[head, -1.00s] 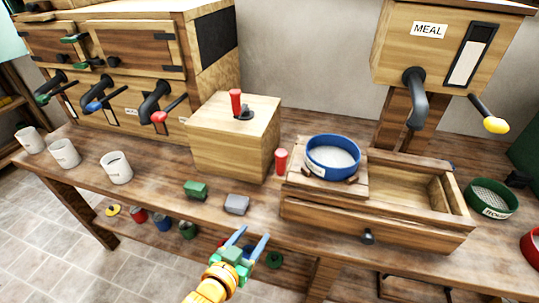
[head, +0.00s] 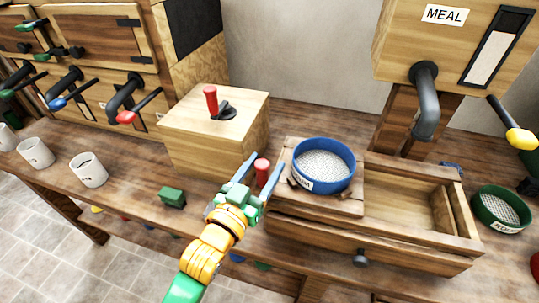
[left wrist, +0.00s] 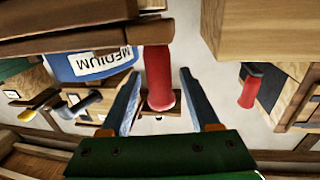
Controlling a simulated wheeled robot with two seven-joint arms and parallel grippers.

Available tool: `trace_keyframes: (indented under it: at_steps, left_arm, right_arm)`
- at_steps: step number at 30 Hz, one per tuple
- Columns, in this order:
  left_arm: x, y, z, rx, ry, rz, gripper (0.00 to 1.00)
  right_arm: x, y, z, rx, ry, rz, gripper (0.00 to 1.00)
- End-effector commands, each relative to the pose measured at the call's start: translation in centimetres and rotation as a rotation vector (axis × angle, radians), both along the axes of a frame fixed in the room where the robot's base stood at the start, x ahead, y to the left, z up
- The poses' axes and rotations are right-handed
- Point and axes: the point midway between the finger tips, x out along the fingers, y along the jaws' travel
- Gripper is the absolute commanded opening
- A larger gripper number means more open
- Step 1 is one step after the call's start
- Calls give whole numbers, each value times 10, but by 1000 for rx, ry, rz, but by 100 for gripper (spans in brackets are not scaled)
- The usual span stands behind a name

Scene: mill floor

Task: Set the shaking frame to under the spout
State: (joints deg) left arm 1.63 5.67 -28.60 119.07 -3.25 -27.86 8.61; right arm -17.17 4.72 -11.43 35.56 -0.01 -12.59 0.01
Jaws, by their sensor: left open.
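The shaking frame (head: 348,204) is a wooden board on the left part of a long wooden box. A blue sieve (head: 323,168) sits on it, and its label reads MEDIUM in the left wrist view (left wrist: 100,62). The frame's red handle (head: 262,172) sticks out on its left. My left gripper (head: 264,161) is open at this handle. In the left wrist view the red handle (left wrist: 158,78) shows between the two fingers, with gaps beside it. The dark spout (head: 426,105) under the MEAL bin hangs to the right of the frame. My right gripper is not in view.
The box's trough (head: 405,205) is open and empty right of the frame. A green sieve (head: 500,210) stands at the far right. A wooden box with a red lever (head: 212,100) stands behind my left gripper. A green block (head: 172,197) and white cups (head: 88,170) are left.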

Motion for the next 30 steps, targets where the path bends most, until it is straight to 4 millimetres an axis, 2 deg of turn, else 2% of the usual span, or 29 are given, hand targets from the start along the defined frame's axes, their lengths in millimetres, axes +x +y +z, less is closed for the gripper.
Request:
trace_keyframes:
  at_steps: [4, 12, 19, 30]
  left_arm:
    - [18, -9, 0, 0, 1, 1, 62]
    - [21, -11, -1, 0, 2, 0, 62]
    - [21, -11, -1, 1, 2, 0, 0]
    - [21, -10, -1, 1, 2, 0, 0]
  right_arm:
    - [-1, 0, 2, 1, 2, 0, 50]
    - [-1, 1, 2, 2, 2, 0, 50]
    - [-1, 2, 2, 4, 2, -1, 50]
    - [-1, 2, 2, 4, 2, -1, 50]
